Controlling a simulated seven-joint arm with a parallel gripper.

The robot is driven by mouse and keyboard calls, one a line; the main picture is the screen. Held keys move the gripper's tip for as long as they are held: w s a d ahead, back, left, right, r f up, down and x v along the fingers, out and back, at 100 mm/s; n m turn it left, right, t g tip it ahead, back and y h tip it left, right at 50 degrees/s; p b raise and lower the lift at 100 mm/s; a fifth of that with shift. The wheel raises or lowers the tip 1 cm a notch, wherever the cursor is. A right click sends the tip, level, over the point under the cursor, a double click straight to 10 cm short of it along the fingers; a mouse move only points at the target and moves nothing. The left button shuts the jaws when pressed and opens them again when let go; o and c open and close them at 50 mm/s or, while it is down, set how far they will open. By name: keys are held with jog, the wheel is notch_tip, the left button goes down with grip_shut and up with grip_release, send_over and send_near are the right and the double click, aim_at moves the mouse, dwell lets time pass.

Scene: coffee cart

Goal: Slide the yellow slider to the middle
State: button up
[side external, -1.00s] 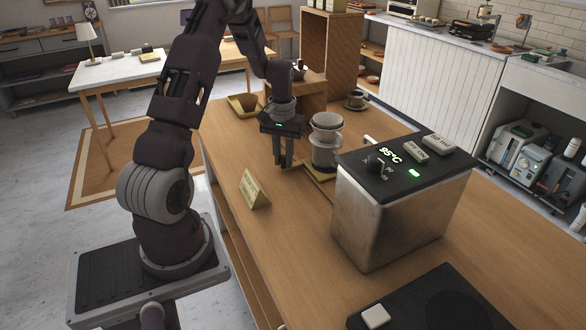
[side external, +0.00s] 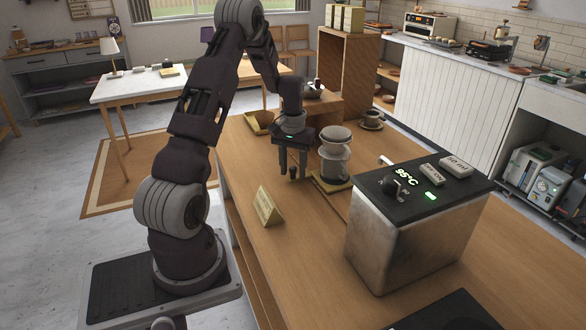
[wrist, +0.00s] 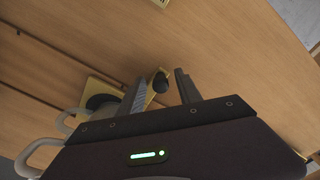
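The yellow piece (wrist: 151,98) carries a dark round knob (wrist: 160,82) in the wrist view. It runs beside a yellow plate (wrist: 92,86), which shows under the glass dripper (side external: 334,150) in the side view. I take this piece for the yellow slider; its full shape is hidden by my finger. My gripper (wrist: 160,84) points down with its two fingers apart. The knob shows between the fingertips, and a small dark spot (side external: 292,172) shows there in the side view. I cannot tell whether either finger touches the knob.
A steel machine (side external: 400,240) showing 95°C stands right of the dripper. A folded yellow sign (side external: 267,207) stands in front of my gripper. A cup (side external: 372,118) and a yellow tray (side external: 258,122) are behind. The wooden counter (side external: 310,235) is clear between sign and machine.

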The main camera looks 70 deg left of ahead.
notch_tip(320, 180, up, 7)
jog(key=shift+r, duration=0.1)
dwell(0.4)
jog(key=s+d+r+m+t+y, duration=0.1)
jog(key=s+d+r+m+t, duration=0.15)
jog(key=d+r, duration=0.75)
jog(key=s+d+r+m+t, duration=0.1)
jog(key=s+d+r+m, duration=0.3)
jog(key=d, duration=0.9)
jog(key=s+d+r+m+t+h, duration=0.1)
jog(key=s+d+m+t, duration=0.1)
jog(key=s+d, duration=0.8)
jog(key=shift+s+r, duration=0.15)
jog(key=shift+s, duration=0.05)
